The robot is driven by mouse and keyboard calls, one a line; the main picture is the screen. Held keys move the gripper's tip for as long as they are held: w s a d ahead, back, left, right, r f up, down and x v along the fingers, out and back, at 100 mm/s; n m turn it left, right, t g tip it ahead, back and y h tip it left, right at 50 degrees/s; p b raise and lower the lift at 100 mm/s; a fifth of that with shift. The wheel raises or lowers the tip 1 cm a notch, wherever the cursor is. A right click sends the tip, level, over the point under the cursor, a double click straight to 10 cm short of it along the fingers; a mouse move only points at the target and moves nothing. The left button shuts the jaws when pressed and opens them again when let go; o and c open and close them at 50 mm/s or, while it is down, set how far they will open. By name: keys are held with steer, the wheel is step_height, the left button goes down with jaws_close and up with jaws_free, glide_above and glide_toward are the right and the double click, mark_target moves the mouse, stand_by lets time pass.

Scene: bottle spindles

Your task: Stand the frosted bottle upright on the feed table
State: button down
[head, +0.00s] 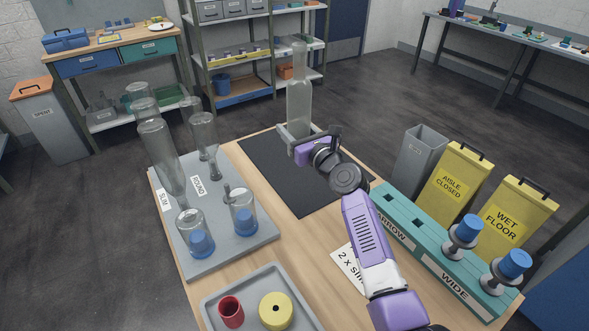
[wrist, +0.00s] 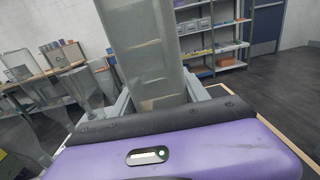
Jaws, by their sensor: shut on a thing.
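The frosted bottle (head: 299,95) is tall, slim and greyish. It stands upright in my gripper (head: 298,132) above the far end of the black mat on the wooden table (head: 290,243). My gripper is shut on the bottle's lower part. In the wrist view the bottle (wrist: 150,55) rises between the grey fingers, nearly upright. The bottle's base is hidden behind the purple gripper body, so I cannot tell whether it touches the mat (head: 270,170).
A grey rack (head: 255,238) marked SLIM and ROUND holds several clear bottles at left. A teal rack (head: 432,238) marked NARROW and WIDE bears two blue-topped spindles. A grey tray (head: 215,303) holds a red cup and a yellow roll. Yellow signs (head: 515,215) stand at right.

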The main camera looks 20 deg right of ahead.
step_height(320, 180, down, 14)
steer(key=b, duration=0.8)
steer(key=shift+r, duration=0.15)
steer(key=shift+b, duration=0.35)
steer(key=c, duration=0.6)
jaws_free()
steer(key=shift+f, duration=0.2)
steer(key=shift+o, duration=0.2)
steer(key=shift+r, duration=0.25)
steer(key=p+v, duration=0.6)
steer(key=v, duration=0.6)
steer(key=shift+f, duration=0.15)
steer(key=shift+s, duration=0.1)
